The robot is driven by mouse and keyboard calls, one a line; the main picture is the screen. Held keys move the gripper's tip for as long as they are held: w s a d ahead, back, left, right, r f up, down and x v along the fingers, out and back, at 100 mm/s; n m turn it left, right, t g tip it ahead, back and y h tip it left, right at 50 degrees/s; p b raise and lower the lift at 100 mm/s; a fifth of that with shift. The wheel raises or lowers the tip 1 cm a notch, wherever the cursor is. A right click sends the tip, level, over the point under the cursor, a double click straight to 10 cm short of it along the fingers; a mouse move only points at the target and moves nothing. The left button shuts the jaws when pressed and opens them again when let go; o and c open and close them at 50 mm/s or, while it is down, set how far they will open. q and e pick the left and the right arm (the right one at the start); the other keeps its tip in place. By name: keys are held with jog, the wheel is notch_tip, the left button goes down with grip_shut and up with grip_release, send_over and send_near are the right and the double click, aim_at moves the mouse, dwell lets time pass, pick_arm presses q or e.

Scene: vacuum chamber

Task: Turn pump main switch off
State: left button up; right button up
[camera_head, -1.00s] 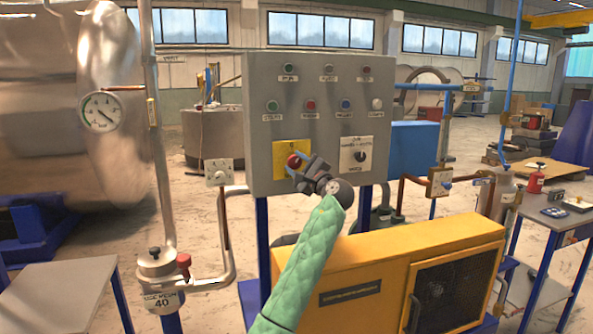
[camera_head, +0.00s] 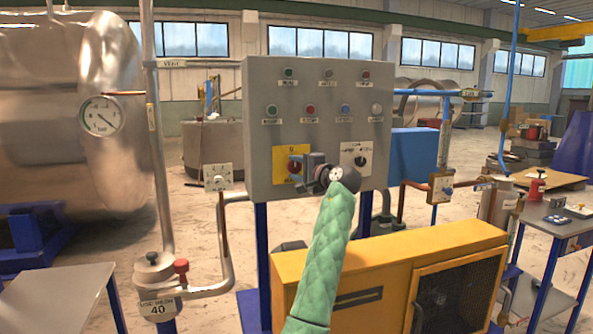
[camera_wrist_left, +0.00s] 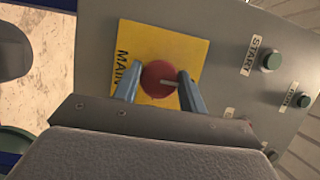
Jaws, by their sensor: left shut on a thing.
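The pump main switch is a red round knob (camera_wrist_left: 160,80) on a yellow plate (camera_wrist_left: 185,42) marked MAIN, in the left wrist view. In the head view the red knob (camera_head: 294,166) sits low on the left of the grey control panel (camera_head: 225,100), partly hidden by my gripper. My left gripper (camera_head: 298,170) reaches it from the right, its arm in a green quilted sleeve. In the left wrist view its two blue-grey fingers (camera_wrist_left: 160,88) stand on either side of the knob, shut on it. My right gripper is not in view.
A black selector knob (camera_head: 360,160) is on the panel just right of my gripper. Several push buttons sit above. A yellow machine housing (camera_head: 400,255) stands below. A small valve box (camera_head: 217,177) and pipes are left of the panel.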

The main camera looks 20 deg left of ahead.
pick_arm(q)
jog(key=shift+f, duration=0.1)
dwell(0.3)
jog(key=o, duration=1)
jog(key=shift+c, duration=0.2)
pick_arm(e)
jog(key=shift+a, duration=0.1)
pick_arm(q)
jog(key=b+v, duration=0.1)
jog(key=v, duration=0.6)
jog(key=shift+s+d+b, duration=0.2)
jog(key=shift+d+b, duration=0.1)
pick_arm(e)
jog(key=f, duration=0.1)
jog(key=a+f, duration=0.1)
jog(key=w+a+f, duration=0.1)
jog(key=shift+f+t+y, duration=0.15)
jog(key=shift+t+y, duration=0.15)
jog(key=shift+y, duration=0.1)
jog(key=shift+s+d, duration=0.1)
